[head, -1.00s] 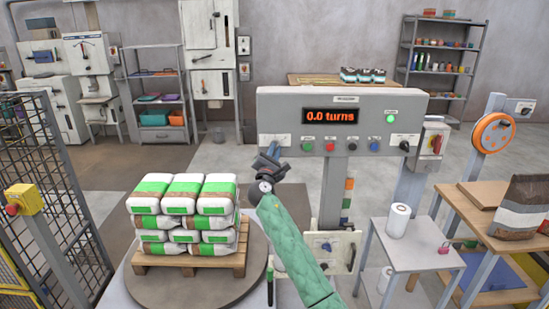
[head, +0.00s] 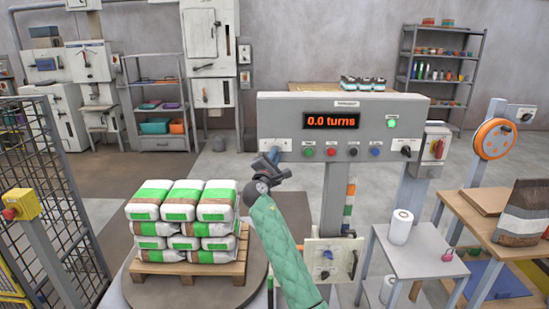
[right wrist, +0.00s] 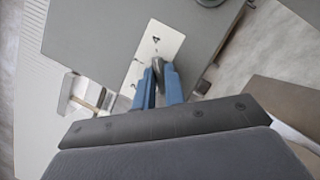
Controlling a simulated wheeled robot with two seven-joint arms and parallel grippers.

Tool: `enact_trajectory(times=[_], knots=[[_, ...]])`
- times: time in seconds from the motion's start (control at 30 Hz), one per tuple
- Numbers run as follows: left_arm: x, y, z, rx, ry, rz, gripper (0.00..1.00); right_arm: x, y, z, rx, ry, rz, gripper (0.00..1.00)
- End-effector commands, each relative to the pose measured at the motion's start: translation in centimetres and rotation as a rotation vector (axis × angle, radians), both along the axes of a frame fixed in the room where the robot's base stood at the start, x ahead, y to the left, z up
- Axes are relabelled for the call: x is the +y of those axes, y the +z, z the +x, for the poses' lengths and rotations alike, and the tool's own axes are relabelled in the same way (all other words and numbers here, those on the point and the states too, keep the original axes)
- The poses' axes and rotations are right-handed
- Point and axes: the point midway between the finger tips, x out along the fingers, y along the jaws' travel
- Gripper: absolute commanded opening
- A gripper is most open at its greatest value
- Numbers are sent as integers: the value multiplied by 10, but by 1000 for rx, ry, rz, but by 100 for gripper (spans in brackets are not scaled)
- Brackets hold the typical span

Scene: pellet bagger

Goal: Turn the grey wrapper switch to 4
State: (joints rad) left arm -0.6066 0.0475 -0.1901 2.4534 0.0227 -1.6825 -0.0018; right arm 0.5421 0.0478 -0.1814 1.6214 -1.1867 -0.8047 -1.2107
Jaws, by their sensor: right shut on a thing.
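The grey wrapper switch (right wrist: 157,66) shows in the right wrist view as a grey knob on a white plate (right wrist: 146,45). A "4" is readable on the plate beyond the knob; another mark by the fingers is partly covered. My right gripper (right wrist: 159,76) has its two blue fingers shut on the knob, one on each side. In the head view, my right gripper (head: 268,159) is at the left end of the grey control panel (head: 285,108) and hides most of the switch. My left gripper is not in view.
The panel display (head: 331,121) reads "0.0 turns", with several buttons and a black switch (head: 406,151) to the right. A pallet of stacked bags (head: 185,215) stands on the turntable left of my arm. A small grey table (head: 425,262) stands on the right.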

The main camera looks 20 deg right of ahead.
Motion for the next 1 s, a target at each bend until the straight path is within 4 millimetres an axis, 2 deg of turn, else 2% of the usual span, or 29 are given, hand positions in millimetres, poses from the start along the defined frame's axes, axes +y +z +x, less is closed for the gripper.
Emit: enact_trajectory(times=[0.07, 0.1, 0.2, 0.57, 1.0], knots=[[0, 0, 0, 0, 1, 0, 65, -1, 1, 0, -1, -1, 1, 0], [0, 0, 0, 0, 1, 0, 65, -1, 1, 0, -1, -1, 1, 18], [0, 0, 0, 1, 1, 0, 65, -1, 0, 0, -1, -1, 0, 34], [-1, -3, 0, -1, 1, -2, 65, 3, -3, -4, 0, 0, 0, 34], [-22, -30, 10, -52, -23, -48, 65, 36, -18, -53, 0, 0, 0, 34]])
